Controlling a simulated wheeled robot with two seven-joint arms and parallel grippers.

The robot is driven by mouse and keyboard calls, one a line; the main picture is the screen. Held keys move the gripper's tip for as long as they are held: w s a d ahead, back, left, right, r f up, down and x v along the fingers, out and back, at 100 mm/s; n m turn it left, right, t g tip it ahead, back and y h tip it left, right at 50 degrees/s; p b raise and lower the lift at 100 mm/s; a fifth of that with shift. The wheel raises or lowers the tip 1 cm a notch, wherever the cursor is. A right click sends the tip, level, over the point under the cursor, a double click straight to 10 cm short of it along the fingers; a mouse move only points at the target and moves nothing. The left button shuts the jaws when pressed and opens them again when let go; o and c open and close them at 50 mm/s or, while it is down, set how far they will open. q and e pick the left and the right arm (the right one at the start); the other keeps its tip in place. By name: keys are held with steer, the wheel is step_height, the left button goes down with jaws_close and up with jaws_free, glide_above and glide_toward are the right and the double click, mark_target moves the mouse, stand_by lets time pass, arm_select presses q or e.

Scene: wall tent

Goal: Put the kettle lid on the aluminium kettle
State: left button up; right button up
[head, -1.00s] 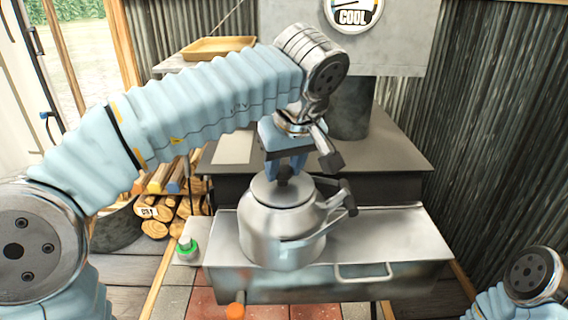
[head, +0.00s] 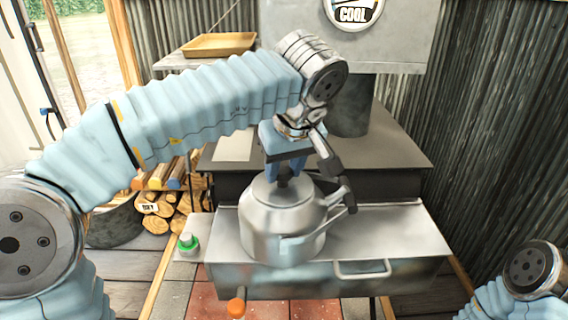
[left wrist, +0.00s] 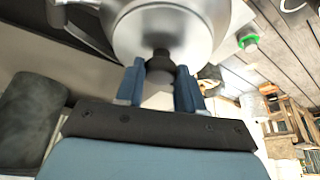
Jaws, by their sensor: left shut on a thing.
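The aluminium kettle (head: 275,235) stands upright on the metal shelf in front of the stove, its black handle folded toward the right. The round grey kettle lid (head: 268,194) is at the kettle's top opening and looks level; I cannot tell whether it is fully seated. My left gripper (head: 285,174) points down from above, shut on the lid's black knob. In the left wrist view the knob (left wrist: 160,66) sits between the two blue fingers, with the lid (left wrist: 160,28) beyond it. Only part of my right arm shows at bottom right; its gripper is out of view.
The metal shelf (head: 390,235) has free room right of the kettle. The dark stove top (head: 395,150) and flue pipe (head: 350,108) are behind. A green-capped item (head: 188,242) stands at left, near stacked firewood (head: 165,205). A wooden tray (head: 218,45) lies at the back.

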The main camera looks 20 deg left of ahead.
arm_select(q)
steer(key=o, duration=1.1)
steer(key=shift+o, duration=0.2)
